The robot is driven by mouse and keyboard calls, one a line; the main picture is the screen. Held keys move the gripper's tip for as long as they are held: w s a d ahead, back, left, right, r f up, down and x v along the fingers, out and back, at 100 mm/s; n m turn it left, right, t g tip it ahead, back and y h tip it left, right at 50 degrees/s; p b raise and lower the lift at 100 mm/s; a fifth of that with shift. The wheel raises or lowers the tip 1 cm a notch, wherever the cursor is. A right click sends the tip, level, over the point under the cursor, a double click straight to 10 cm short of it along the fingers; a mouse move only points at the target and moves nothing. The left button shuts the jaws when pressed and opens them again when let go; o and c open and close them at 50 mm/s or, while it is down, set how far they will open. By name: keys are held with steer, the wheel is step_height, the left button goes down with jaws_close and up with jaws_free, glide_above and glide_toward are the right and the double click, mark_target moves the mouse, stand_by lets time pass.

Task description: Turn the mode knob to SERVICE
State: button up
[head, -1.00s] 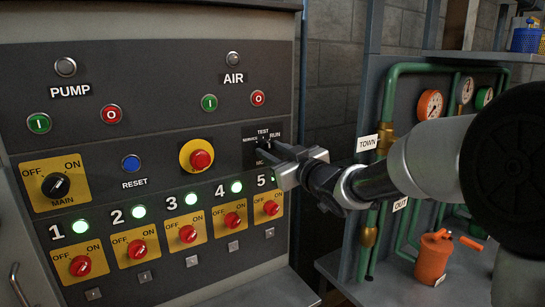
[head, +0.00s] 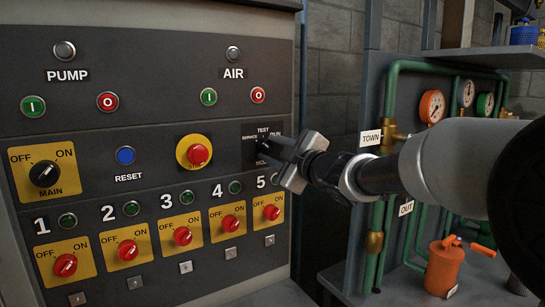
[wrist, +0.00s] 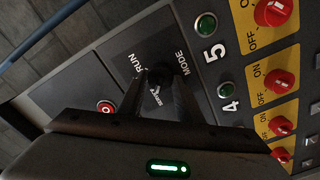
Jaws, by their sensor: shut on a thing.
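The mode knob (wrist: 160,72) is a small dark knob on a black plate, with RUN and MODE lettering beside it in the wrist view. In the head view the mode plate (head: 262,130) shows TEST at the top, SERVICE at the left and RUN at the right, partly covered. My gripper (head: 270,152) is at the plate, rolled to a slant, its fingers shut on the knob. In the wrist view the fingers (wrist: 160,88) lie on either side of the knob. The knob is mostly hidden in the head view, and I cannot tell its pointer's exact direction.
The yellow-ringed red button (head: 198,154) is left of my gripper. Below runs a row of red OFF/ON switches (head: 228,223) with dark lamps (head: 235,187) above. Green pipes (head: 388,120) and gauges (head: 432,106) stand at the right behind my arm.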

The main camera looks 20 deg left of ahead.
steer(key=shift+n, duration=0.3)
steer(key=o, duration=1)
steer(key=shift+o, duration=0.2)
steer(key=shift+d, duration=0.1)
steer(key=p+v, duration=0.1)
steer(key=v, duration=1.6)
steer(key=shift+s+d, duration=0.1)
steer(key=shift+d, duration=0.1)
